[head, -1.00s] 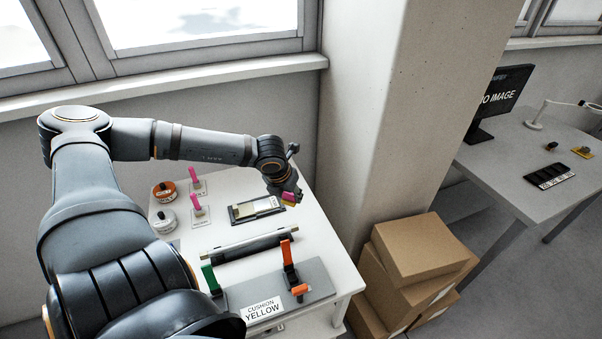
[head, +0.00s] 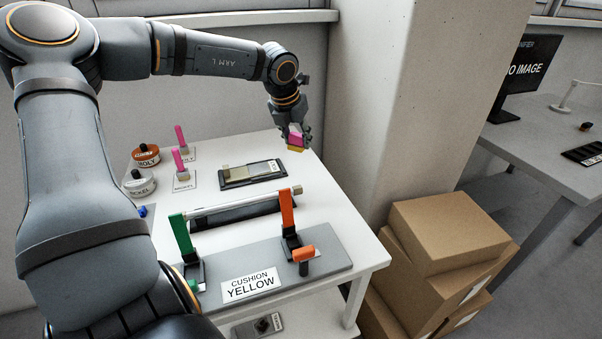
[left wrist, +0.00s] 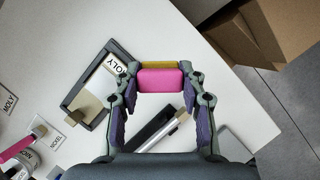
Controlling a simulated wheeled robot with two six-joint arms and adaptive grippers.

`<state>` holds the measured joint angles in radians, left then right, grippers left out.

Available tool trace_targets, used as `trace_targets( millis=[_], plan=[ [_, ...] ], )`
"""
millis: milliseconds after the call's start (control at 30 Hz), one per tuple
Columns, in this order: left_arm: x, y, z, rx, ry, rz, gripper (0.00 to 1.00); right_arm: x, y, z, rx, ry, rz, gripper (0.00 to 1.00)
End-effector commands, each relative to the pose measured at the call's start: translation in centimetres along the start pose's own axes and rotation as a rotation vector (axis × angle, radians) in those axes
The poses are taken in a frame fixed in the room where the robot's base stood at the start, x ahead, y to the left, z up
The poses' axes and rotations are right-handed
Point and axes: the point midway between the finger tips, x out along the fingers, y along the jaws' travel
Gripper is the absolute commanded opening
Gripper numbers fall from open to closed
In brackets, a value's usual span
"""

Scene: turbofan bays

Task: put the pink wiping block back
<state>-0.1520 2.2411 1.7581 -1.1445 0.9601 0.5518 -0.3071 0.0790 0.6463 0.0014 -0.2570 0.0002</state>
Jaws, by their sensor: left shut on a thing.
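My left gripper (head: 295,132) is shut on the pink wiping block (head: 296,140), which has a yellow layer on one side. It holds the block in the air, near the back right edge of the white table. In the left wrist view the pink block (left wrist: 160,80) sits between the two fingertips (left wrist: 161,88). A dark-framed tray (head: 229,184) with a pale plate inside and a MOLY label lies on the table, left of and below the block in the head view. The tray (left wrist: 113,46) also shows in the left wrist view. My right gripper is out of view.
Two pink-handled tools (head: 180,160) stand on label cards beside two round pots (head: 146,155). A pale bar (head: 235,208) and a grey plate with green and orange levers (head: 287,220) lie toward the front. A pillar and cardboard boxes (head: 440,225) stand to the right.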

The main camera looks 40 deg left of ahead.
Motion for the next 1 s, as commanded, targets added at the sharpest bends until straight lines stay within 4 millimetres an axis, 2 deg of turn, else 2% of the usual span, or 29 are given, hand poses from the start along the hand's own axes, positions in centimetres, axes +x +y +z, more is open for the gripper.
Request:
trace_targets(
  millis=[33, 200, 267, 433, 733, 900, 1000],
  plan=[
    [1.2, 0.3, 0.0, -0.002, 0.001, 0.006, 0.11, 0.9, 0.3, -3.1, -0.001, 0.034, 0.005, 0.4],
    [2.3, 0.5, 1.2, 0.0, -0.003, 0.003, 0.11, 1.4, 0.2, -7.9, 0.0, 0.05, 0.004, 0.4],
    [3.4, 0.9, 1.9, -0.001, 0.006, 0.002, 0.11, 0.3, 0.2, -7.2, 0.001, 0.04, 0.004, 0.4],
    [6.8, 1.5, 2.9, 0.0, 0.003, 0.002, 0.11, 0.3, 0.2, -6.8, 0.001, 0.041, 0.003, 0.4],
    [8.3, 1.8, 3.4, 0.0, 0.001, -0.001, 0.11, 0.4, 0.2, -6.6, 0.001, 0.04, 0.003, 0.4],
    [10.8, 1.8, 2.5, 0.0, 0.004, -0.002, 0.11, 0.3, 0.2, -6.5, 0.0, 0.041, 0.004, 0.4],
    [11.5, 1.8, 2.3, 0.001, 0.0, -0.002, 0.11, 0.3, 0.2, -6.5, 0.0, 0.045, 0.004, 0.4]
  ],
)
